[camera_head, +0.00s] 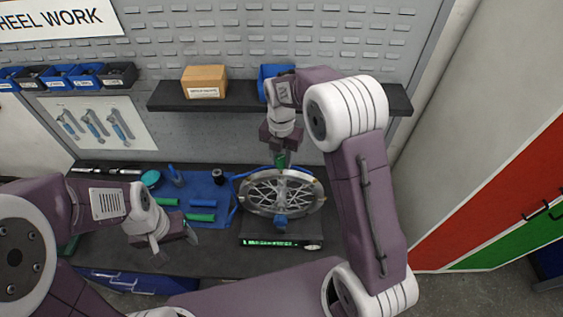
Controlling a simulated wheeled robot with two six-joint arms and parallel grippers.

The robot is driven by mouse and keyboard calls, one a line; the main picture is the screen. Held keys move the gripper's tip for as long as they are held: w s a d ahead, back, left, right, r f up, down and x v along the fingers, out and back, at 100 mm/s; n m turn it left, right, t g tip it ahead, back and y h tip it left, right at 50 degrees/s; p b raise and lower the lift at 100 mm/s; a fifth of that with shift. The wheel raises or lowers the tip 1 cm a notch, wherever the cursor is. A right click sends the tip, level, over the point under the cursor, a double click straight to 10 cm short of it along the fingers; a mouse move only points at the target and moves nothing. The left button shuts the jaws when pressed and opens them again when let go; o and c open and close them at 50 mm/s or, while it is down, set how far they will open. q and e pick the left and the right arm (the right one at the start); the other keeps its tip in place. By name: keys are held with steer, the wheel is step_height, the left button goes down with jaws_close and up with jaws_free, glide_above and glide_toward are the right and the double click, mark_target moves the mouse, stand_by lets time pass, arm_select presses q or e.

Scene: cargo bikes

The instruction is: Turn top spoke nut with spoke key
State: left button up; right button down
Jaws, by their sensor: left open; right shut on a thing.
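A spoked bicycle wheel (245,205) stands in a blue-clamped truing stand (281,225) on the dark bench. My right gripper (281,157) points down at the top of the wheel's rim, shut on a small green tool that looks like the spoke key (280,161). The key is at or just above the rim. Whether it touches the top spoke nut is too small to tell. My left gripper (174,245) is open and empty near the bench's front edge, left of the wheel.
A blue mat (206,181) with green and blue handled tools lies left of the wheel. A shelf (240,102) with a cardboard box (205,82) and a blue bin (273,83) hangs behind. A black unit with a green display (268,242) sits in front of the wheel.

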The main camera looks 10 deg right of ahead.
steer(key=shift+s+m, duration=0.1)
steer(key=shift+m, duration=0.3)
steer(key=shift+r+m+p, duration=0.15)
steer(key=shift+m+p, duration=0.15)
steer(key=shift+m, duration=2)
steer(key=shift+p, duration=0.35)
steer(key=shift+f+b, duration=0.6)
steer(key=shift+f, duration=0.4)
steer(key=shift+r, duration=0.15)
